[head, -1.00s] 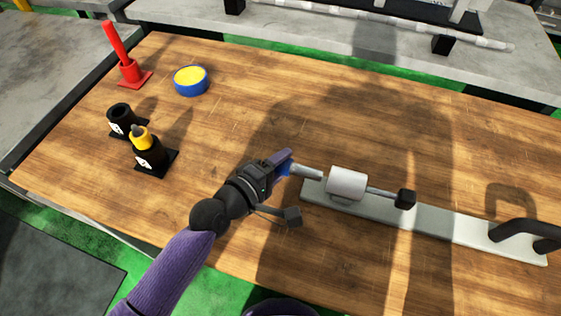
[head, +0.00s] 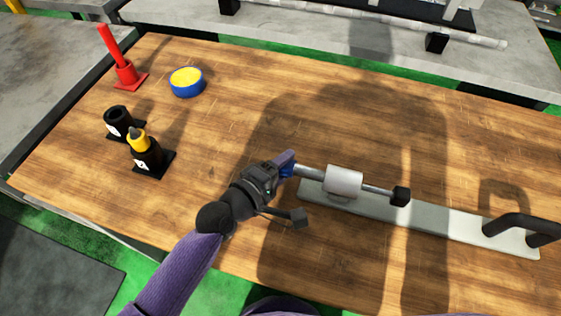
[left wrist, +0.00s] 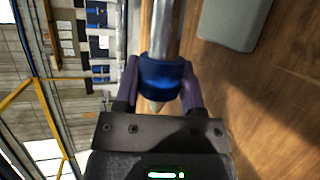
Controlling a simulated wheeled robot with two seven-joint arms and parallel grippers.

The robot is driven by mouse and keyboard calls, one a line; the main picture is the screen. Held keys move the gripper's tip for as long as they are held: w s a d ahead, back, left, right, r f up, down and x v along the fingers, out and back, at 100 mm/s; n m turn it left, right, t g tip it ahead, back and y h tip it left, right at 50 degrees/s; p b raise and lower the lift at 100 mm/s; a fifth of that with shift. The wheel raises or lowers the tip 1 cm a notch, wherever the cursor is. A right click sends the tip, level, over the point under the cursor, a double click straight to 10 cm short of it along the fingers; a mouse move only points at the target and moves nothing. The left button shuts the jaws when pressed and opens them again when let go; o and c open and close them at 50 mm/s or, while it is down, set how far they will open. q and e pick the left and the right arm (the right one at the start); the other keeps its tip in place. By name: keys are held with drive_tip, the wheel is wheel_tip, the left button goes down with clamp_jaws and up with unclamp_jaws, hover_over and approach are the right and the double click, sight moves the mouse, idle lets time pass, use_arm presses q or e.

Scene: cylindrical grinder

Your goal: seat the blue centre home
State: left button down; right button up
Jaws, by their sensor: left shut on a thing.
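The blue centre (head: 287,171) is held between the purple fingers of my left gripper (head: 285,164), left of the white tailstock cylinder (head: 344,180). In the left wrist view the blue collar (left wrist: 165,80) sits between the fingers, with a pale pointed tip on the near side and a metal shank on the far side. In the head view the shank (head: 310,173) lines up with the cylinder and appears to meet its left face. How deep it goes, I cannot tell. A rod with a black knob (head: 401,196) leaves the cylinder's right side. My right gripper is not in view.
The cylinder stands on a long pale base (head: 440,221) with a black handle (head: 520,228) at right. At the upper left are a red holder (head: 125,75), a blue-rimmed yellow dish (head: 187,82) and two black holders, one with a yellow-collared centre (head: 137,141). The middle tabletop is clear.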

sight(312, 178)
use_arm(q)
drive_tip(key=shift+s+d+p, duration=0.3)
drive_tip(key=shift+d, duration=0.65)
drive_tip(key=shift+s+d+p, duration=0.3)
drive_tip(key=shift+s+d, duration=0.05)
drive_tip(key=shift+d, duration=0.6)
drive_tip(key=shift+s+d+p, duration=0.3)
drive_tip(key=shift+d, duration=0.65)
drive_tip(key=shift+c, duration=0.5)
unclamp_jaws()
drive_tip(key=shift+s+a+r, duration=0.1)
drive_tip(key=shift+s+a, duration=0.15)
drive_tip(key=shift+s, duration=0.05)
drive_tip(key=p+v, duration=0.2)
drive_tip(key=v, duration=0.7)
